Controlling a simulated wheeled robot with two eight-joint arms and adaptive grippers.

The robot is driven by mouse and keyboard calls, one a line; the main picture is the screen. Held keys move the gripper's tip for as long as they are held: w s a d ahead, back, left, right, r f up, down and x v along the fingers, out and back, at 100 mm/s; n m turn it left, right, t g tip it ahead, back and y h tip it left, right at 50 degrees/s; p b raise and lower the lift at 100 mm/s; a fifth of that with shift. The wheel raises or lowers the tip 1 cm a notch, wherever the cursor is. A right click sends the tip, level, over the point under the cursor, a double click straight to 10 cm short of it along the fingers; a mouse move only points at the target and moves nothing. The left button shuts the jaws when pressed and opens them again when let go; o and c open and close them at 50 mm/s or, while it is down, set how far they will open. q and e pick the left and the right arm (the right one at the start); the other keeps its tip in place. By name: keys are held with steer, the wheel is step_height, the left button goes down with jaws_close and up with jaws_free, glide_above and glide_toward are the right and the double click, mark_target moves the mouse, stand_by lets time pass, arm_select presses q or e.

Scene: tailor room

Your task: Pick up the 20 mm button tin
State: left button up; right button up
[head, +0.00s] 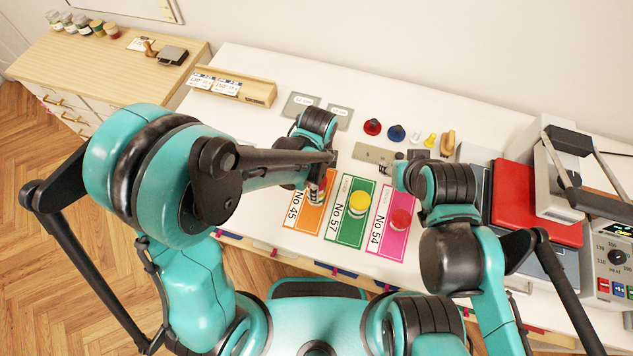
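No tin with a readable 20 mm label shows. Two grey labelled mats lie at the back of the white table; the left one (298,104) seems to read 12 mm, and the right one's (341,114) label is too small to read. My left gripper (316,184) points down over the orange No 45 card (303,214). A small reddish-brown item with a pale band shows at its fingers; I cannot tell whether it is gripped or what it is. My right gripper (398,168) is beside a beige metal plate (371,154), with its fingers mostly hidden by its wrist.
Several small lidded jars (82,25) stand on the wooden cabinet at back left. A yellow spool (359,203) and a red spool (400,219) stand on the green and pink cards. Red and blue knobbed pieces are behind. A red-topped heat press (536,202) fills the right.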

arm_select(q)
steer(key=c, duration=1.2)
steer(key=shift+r, duration=0.1)
